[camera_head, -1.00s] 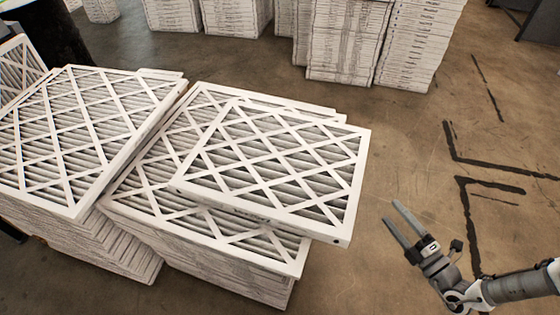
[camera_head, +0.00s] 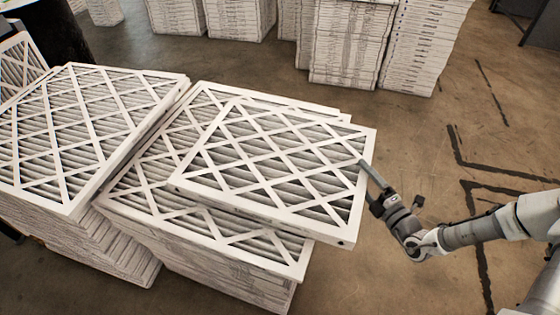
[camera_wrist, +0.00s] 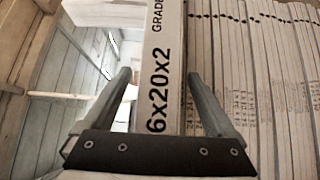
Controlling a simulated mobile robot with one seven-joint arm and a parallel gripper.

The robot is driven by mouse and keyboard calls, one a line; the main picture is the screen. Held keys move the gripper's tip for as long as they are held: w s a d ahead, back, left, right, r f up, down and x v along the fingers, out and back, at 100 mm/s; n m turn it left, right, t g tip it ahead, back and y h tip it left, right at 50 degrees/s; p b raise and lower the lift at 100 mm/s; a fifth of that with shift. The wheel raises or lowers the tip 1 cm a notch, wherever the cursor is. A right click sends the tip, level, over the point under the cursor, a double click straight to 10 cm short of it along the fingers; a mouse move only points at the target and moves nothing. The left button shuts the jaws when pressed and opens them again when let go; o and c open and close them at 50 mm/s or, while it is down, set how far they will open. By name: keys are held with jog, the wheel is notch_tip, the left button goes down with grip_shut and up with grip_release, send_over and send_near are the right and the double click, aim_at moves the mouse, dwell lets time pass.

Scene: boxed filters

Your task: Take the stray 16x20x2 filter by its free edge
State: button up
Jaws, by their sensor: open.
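The stray filter (camera_head: 275,165) is a flat white-framed panel with a criss-cross grid. It lies askew on top of the middle stack (camera_head: 150,205), its right edge sticking out past the stack. My gripper (camera_head: 371,172) is at that right edge in the head view; one finger hides part of the other. In the wrist view, the filter's printed edge (camera_wrist: 165,60), reading "6x20x2", stands between the two spread fingers of my gripper (camera_wrist: 162,85). The fingers are open, with a visible gap on the left side; whether the right finger touches is unclear.
A taller-looking filter stack (camera_head: 85,130) stands at the left, close against the middle one. More stacks (camera_head: 345,45) stand at the back. The concrete floor (camera_head: 420,130) with dark tape marks is clear on the right.

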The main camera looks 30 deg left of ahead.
jog(key=shift+x, duration=0.95)
jog(key=shift+d, duration=0.1)
jog(key=shift+c, duration=0.3)
grip_shut()
